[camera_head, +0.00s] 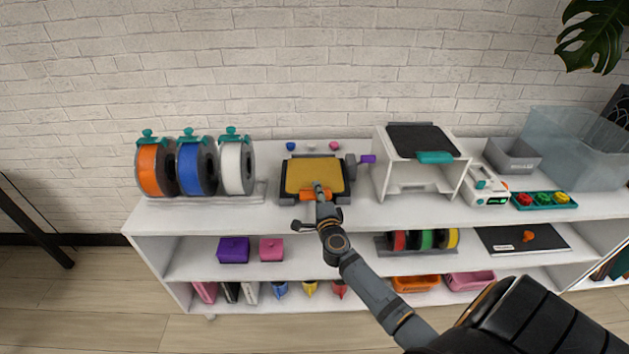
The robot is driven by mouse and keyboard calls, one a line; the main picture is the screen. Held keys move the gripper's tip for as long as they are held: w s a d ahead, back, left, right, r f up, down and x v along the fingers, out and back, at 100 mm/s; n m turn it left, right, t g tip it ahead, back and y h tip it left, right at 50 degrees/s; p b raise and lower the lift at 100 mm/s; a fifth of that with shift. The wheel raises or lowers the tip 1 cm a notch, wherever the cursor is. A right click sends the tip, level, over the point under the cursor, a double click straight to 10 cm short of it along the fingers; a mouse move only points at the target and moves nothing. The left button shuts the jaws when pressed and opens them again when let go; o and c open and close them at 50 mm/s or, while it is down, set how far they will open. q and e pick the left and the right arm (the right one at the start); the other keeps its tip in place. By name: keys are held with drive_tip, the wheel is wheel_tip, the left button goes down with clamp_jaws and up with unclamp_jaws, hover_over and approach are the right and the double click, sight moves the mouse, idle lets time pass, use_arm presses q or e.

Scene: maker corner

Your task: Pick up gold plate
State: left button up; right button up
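The gold plate (301,174) lies flat on a dark square bed on the shelf's top, left of the white enclosure. An orange tab (307,196) shows at its front edge. My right gripper (319,200) reaches in from the lower right and is over the front of the plate, near the tab. It covers part of the tab and of the plate's front edge. Whether its fingers touch or close on the tab is too small to tell. My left gripper is not in view.
Spools (188,168) stand to the left on a clear rack. A white enclosure (467,163) with a dark top and a purple-tipped knob (367,159) stand close on the plate's right. Small coloured knobs (334,146) sit behind. A grey bin (513,155) is farther right.

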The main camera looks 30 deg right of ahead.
clamp_jaws()
wheel_tip(320, 180, up, 9)
drive_tip(key=p, duration=0.6)
drive_tip(key=shift+r, duration=0.5)
